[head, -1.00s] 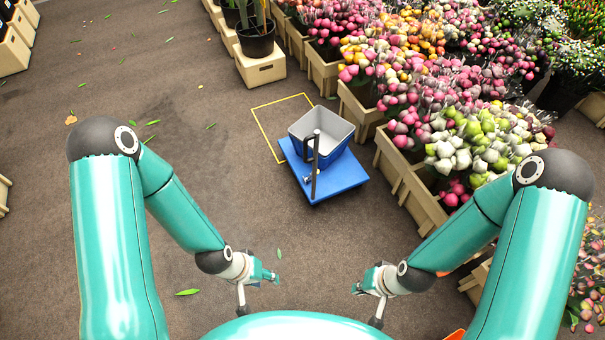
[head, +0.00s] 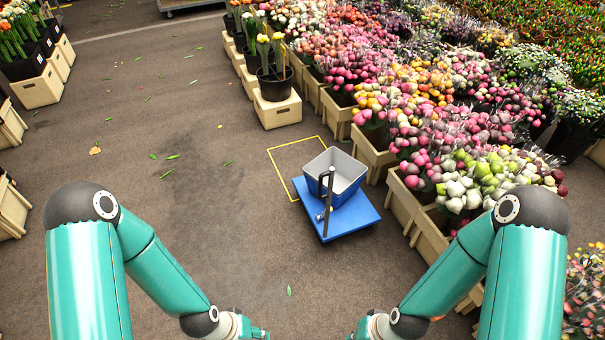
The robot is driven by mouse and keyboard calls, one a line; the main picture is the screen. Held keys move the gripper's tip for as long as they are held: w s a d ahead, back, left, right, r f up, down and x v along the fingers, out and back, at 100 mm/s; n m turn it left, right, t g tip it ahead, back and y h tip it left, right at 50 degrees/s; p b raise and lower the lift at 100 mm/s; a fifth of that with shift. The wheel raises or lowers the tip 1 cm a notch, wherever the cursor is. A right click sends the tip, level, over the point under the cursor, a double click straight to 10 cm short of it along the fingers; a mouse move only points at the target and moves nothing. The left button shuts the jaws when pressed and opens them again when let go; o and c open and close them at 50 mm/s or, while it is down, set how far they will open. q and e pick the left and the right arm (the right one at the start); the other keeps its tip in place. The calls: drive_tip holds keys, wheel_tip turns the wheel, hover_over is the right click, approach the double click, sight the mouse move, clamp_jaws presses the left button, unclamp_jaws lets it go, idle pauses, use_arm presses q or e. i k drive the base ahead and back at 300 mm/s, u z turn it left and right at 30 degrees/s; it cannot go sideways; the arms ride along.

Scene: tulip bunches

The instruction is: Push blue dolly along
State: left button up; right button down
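The blue dolly (head: 350,222) stands on the floor ahead of me, slightly right of centre. A crate (head: 344,172), blue outside and grey inside, sits on it and looks empty. A dark upright handle (head: 329,192) rises at the dolly's near left side. My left gripper (head: 262,333) and my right gripper (head: 356,335) are at the bottom edge, partly cut off, in front of the dolly and apart from it. Their fingers are too cropped to tell open from shut.
A yellow floor outline (head: 283,172) lies behind and left of the dolly. Wooden crates of tulip bunches (head: 405,205) line the right side close to the dolly. A wooden box with a black pot (head: 276,85) stands beyond. The floor at left is open, with scattered leaves.

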sight(357, 213)
drive_tip(key=u, duration=0.35)
drive_tip(key=i, duration=1.3)
drive_tip(key=z, duration=0.25)
